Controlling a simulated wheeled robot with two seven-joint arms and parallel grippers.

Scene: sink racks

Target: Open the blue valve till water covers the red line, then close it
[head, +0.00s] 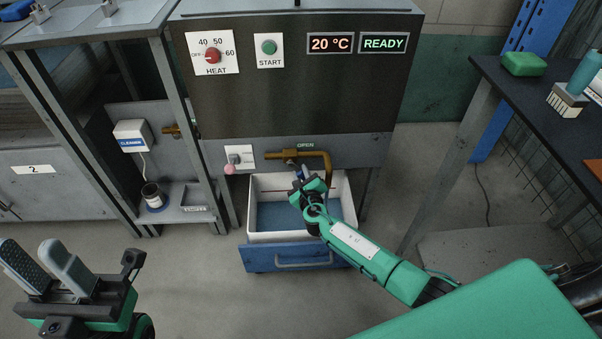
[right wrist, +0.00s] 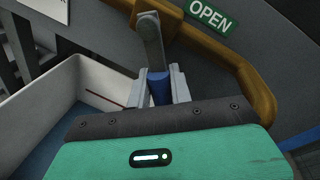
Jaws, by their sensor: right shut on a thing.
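The blue valve (right wrist: 159,88) sits under the brass pipe (head: 318,155), below the green OPEN label (right wrist: 210,17). My right gripper (head: 302,178) is at the valve; the right wrist view shows its jaws (right wrist: 160,90) shut around the blue part. A white basin (head: 344,186) with a blue drawer front (head: 262,258) is pulled out below the pipe spout. A red line (head: 265,190) runs along its inner back wall, partly hidden by my arm. Bluish water (head: 285,216) appears in the basin, below the visible line. My left gripper (head: 46,266) is open and empty at lower left.
The panel above has a red heat knob (head: 212,55), a green start button (head: 269,47) and displays reading 20 °C and READY. A cleaner dispenser (head: 132,136) hangs at left. A dark table (head: 542,107) stands at right. The floor in front is clear.

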